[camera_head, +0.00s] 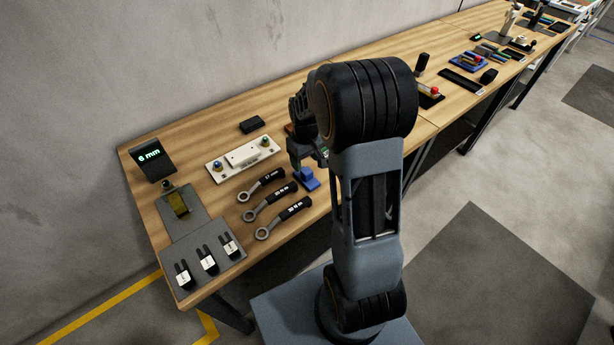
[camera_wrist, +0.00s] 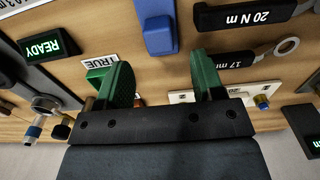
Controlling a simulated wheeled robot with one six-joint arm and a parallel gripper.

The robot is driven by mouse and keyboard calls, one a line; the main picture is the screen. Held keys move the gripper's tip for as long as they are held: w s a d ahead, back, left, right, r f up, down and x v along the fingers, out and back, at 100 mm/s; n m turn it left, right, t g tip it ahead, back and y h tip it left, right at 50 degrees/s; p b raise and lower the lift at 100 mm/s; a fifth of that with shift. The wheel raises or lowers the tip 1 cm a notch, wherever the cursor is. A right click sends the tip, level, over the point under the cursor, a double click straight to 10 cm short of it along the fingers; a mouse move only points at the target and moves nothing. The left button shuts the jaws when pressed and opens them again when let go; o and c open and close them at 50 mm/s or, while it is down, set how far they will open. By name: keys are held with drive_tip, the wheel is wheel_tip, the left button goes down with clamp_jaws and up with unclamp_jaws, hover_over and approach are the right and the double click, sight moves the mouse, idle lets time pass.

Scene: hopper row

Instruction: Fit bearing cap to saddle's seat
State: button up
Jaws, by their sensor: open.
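My gripper (camera_head: 308,160) is over the bench near its front edge, its green fingers spread and empty in the wrist view (camera_wrist: 160,65). A blue stepped block (camera_head: 307,179) stands just below the fingers in the head view. In the wrist view the blue block (camera_wrist: 157,28) lies beyond the gap between the fingertips. It may be the bearing cap; I cannot tell for sure. My gripper hides much of the plate (camera_wrist: 182,97) in the wrist view.
Ring-ended wrenches (camera_head: 265,183) lie between the plate and the bench's front edge. A grey mat (camera_head: 192,235) holds black-and-white pieces. A "6 mm" display (camera_head: 151,158) stands at the left, and a black block (camera_head: 252,124) lies behind the plate.

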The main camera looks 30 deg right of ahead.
sight(306, 171)
drive_tip(key=shift+s+f+p, duration=0.2)
drive_tip(key=shift+f+p, duration=0.4)
drive_tip(key=shift+f, duration=3.2)
drive_tip(key=shift+c, duration=0.3)
drive_tip(key=c, duration=0.7)
